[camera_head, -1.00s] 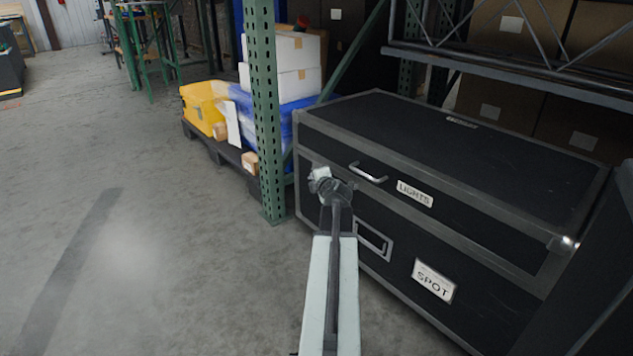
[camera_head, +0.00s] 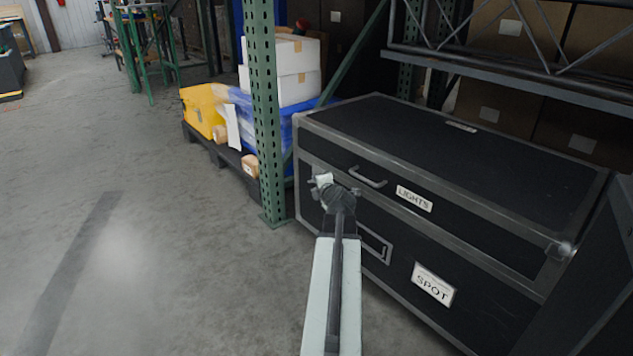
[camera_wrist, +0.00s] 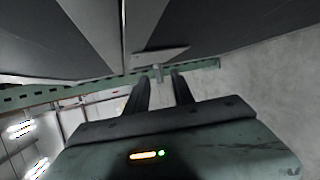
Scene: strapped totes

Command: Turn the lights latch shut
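The black case has an upper part with a "LIGHTS" label (camera_head: 414,198) and a lower part with a "SPOT" label (camera_head: 433,284). My gripper (camera_head: 325,182) is at the left part of the case's front, close to the seam below the lights label. In the wrist view my gripper (camera_wrist: 158,78) has its two dark fingers apart. A small grey metal piece, seemingly the latch (camera_wrist: 157,70), shows between and just beyond the fingertips, with clear space at either side. A grey plate (camera_wrist: 155,55) lies behind it. In the head view my gripper hides the latch, so its turn cannot be told.
A metal handle (camera_head: 368,178) sits right of my gripper, and a recessed handle (camera_head: 374,243) is lower. A green rack post (camera_head: 266,130) stands left of the case. A pallet (camera_head: 222,150) with a yellow bin (camera_head: 203,112) is behind it. The floor at left is clear.

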